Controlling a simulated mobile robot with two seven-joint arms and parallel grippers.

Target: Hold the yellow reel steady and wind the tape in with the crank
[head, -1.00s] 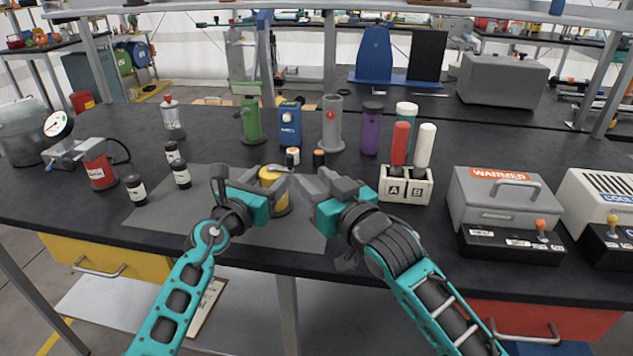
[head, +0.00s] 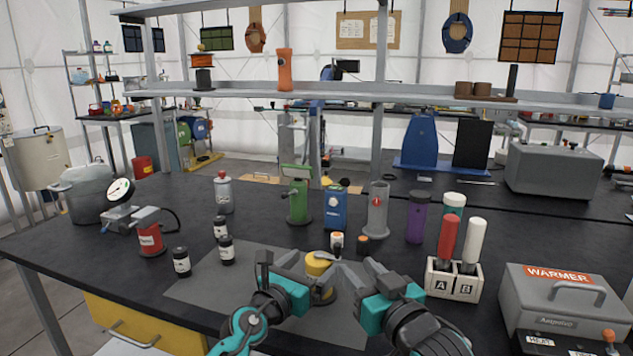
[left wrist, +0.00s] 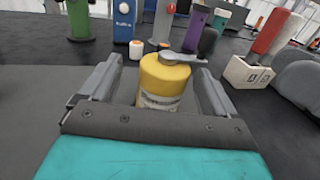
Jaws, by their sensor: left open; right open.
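The yellow reel (head: 319,265) stands upright on the grey mat near the table's front. In the left wrist view the yellow reel (left wrist: 160,85) shows a pale label and a grey metal crank (left wrist: 180,58) on top, its arm pointing right. My left gripper (head: 305,268) is open, with one finger on each side of the reel; I cannot tell whether they touch it. My right gripper (head: 343,268) is open just right of the reel, close to the crank, and appears empty. The grippers partly hide the reel in the head view.
A holder marked A and B (head: 453,283) stands to the right, near my right gripper. Black bottles (head: 182,262) stand left. The mat (head: 215,290) is clear at left front.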

